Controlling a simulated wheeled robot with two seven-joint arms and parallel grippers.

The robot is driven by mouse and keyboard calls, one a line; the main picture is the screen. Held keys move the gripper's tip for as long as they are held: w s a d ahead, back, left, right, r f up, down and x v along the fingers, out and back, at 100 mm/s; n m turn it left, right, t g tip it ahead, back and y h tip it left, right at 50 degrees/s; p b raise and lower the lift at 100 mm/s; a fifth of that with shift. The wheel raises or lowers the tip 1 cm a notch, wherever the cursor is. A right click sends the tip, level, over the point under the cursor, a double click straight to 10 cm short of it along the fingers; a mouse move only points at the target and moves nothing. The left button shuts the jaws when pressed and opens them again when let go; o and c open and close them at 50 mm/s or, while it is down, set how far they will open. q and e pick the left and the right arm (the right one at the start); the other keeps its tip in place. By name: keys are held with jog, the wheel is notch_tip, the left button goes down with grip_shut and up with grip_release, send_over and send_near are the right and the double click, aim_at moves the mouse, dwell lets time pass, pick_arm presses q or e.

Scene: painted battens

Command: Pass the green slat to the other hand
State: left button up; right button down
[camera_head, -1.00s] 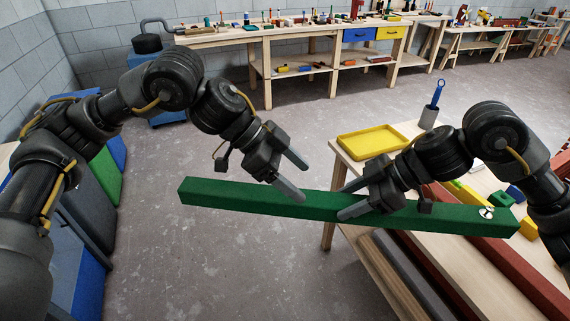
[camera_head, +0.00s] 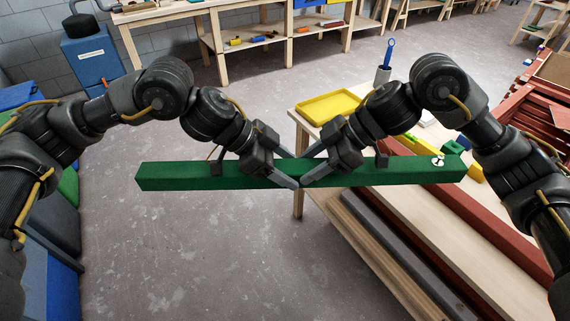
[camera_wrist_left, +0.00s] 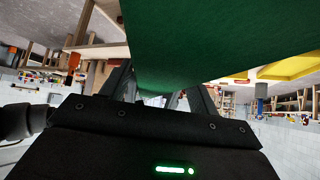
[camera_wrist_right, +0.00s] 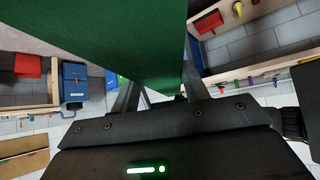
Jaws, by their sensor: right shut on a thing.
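The green slat (camera_head: 190,177) is a long square bar held level in the air in the head view. Its right part reaches over the workbench and its left part over open floor. My right gripper (camera_head: 306,171) is shut on it near the middle. My left gripper (camera_head: 291,171) is beside the right one, its fingers on either side of the slat, and looks open. The fingertips of both hands are very close together; I cannot tell whether they touch. The slat also fills the middle of the left wrist view (camera_wrist_left: 200,40) and the right wrist view (camera_wrist_right: 110,35).
The workbench (camera_head: 357,240) at right carries a yellow tray (camera_head: 328,104), a cup with a blue-handled tool (camera_head: 388,58), red battens (camera_head: 450,217) and a grey batten (camera_head: 385,235). A red stack stands at far right. Floor below the slat's left half is clear.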

pick_arm(q)
jog(key=c, duration=1.2)
jog(key=shift+r, duration=0.15)
grip_shut()
pick_arm(e)
jog(key=c, duration=0.6)
grip_release()
jog(key=shift+c, duration=0.2)
